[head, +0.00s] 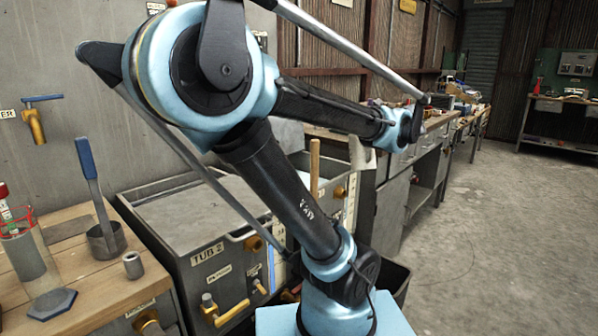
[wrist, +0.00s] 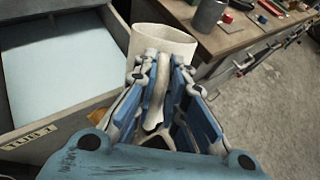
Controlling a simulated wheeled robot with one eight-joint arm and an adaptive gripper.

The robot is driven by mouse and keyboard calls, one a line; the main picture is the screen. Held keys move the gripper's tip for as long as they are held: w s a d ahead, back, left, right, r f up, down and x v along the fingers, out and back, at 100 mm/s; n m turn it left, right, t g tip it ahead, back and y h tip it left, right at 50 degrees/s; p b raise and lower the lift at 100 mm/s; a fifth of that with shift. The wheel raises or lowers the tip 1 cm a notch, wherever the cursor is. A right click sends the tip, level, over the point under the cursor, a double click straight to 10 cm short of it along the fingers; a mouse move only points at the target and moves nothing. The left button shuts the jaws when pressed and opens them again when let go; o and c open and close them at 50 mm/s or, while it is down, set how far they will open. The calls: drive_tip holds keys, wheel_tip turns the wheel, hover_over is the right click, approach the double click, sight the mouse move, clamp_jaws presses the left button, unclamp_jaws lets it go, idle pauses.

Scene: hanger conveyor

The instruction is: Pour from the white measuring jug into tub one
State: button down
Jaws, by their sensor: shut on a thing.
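The white measuring jug (wrist: 162,45) is in the top middle of the wrist view, its mouth partly visible. My gripper (wrist: 158,85) is shut on the jug's handle (wrist: 156,95), between its blue-padded fingers. I cannot tell the jug's contents or exact tilt. An open grey tub (wrist: 75,108) with pale liquid or a pale floor lies left of the jug; its front label is too blurred to read surely, but it may be tub one. The jug appears beside the tub's right wall.
The tub labelled TUB 2 (head: 207,252) stands left of my arm, with yellow-handled valves on its front. A wooden bench (head: 85,265) at far left holds a metal cup with a blue handle (head: 104,240) and a glass cylinder (head: 28,255). Open floor (head: 500,220) lies right.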

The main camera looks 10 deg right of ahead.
drive_tip(key=w+a, duration=0.6)
drive_tip(key=a, duration=0.4)
drive_tip(key=shift+w, duration=0.35)
idle(4.1)
drive_tip(key=shift+a+r+g, duration=0.15)
drive_tip(key=shift+r+g, duration=0.15)
drive_tip(key=shift+w+r+n+h, duration=0.15)
drive_tip(key=shift+r+n+h, duration=0.05)
drive_tip(key=shift+n+h, duration=0.1)
drive_tip(key=shift+a+g, duration=0.15)
drive_tip(key=shift+g, duration=0.15)
idle(0.3)
drive_tip(key=shift+w+a+r+n+g+h, duration=0.1)
drive_tip(key=shift+w+r+n+g+h, duration=0.05)
drive_tip(key=shift+r+n+g+h, duration=0.15)
drive_tip(key=shift+w+a, duration=0.1)
idle(0.4)
drive_tip(key=shift+w+a+r+n+g, duration=0.1)
drive_tip(key=shift+n+g, duration=0.2)
